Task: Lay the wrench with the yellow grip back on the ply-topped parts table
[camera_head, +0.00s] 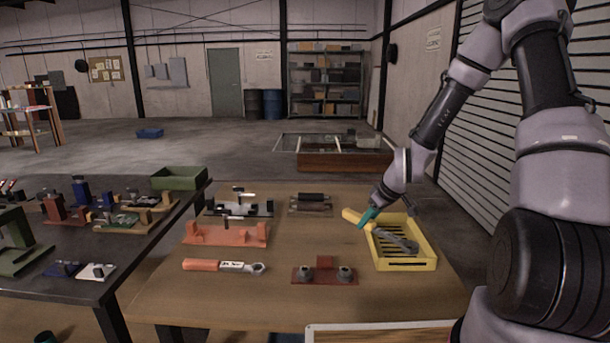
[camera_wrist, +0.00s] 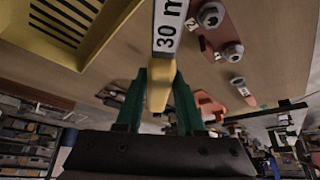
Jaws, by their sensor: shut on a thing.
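The wrench with the yellow grip (camera_head: 353,216) is held between the teal fingers of my gripper (camera_head: 368,217). In the wrist view my gripper (camera_wrist: 160,95) is shut on the yellow grip (camera_wrist: 158,92), and a white label reading "30 m" (camera_wrist: 170,25) shows beyond it. The wrench's far end is out of that picture. In the head view its grey part appears over the yellow slotted tray (camera_head: 405,266); I cannot tell whether it touches. The ply-topped parts table (camera_head: 225,305) lies below.
An orange-handled wrench (camera_head: 222,266), a red plate with two nuts (camera_head: 324,275), a salmon fixture (camera_head: 226,234) and other fixtures (camera_head: 310,203) occupy the tabletop. Bare ply shows in the middle and along the front. A dark table (camera_head: 75,285) stands left.

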